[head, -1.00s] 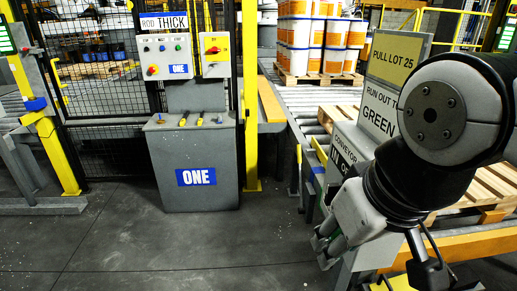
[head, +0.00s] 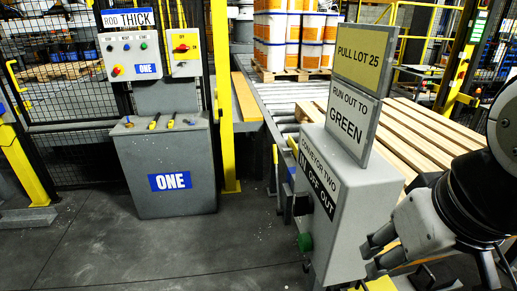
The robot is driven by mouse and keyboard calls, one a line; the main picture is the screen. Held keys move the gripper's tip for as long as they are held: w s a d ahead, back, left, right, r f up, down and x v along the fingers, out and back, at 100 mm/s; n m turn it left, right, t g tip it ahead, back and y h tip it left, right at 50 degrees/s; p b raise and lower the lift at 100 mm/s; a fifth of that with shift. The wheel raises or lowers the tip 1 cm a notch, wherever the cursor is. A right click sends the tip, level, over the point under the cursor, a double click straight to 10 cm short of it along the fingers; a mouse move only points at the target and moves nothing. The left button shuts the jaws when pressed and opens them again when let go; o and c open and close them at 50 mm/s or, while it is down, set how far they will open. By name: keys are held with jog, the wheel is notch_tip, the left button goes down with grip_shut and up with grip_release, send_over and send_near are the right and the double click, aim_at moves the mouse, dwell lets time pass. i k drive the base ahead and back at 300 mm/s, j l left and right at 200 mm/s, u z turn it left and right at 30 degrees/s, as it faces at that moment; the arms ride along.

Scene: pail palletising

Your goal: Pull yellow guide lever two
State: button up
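Two short yellow levers, a left one (head: 153,122) and a right one (head: 171,121), stick up from the top of the grey cabinet (head: 138,180) marked ONE. No number two is readable at either lever. My gripper (head: 368,256) is at lower right, in front of the conveyor two box (head: 350,225), far from those levers. Its two fingers point left with a gap between them, and nothing shows in the gap. The near side of the box is partly hidden by my gripper.
The conveyor two box carries signs PULL LOT 25 (head: 358,55) and RUN OUT TO GREEN (head: 347,115), with a green knob (head: 305,242) low on its side. A yellow post (head: 222,100) stands beside the cabinet. Pails (head: 290,40) stand on a pallet behind. The floor (head: 200,255) between is clear.

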aim_at(280, 212)
jog(key=i+j+u, duration=0.45)
jog(key=u, duration=0.2)
jog(key=i+j+u, duration=0.1)
jog(key=i+u, duration=0.25)
jog(key=i+j, duration=0.1)
jog(key=i, duration=0.3)
jog(key=i+j+u, duration=0.1)
jog(key=i, duration=0.25)
jog(key=i+l+z, duration=0.1)
jog(key=i+z, duration=0.6)
jog(key=z, duration=0.15)
jog(key=i+j+z, duration=0.15)
jog(key=i+z, duration=0.65)
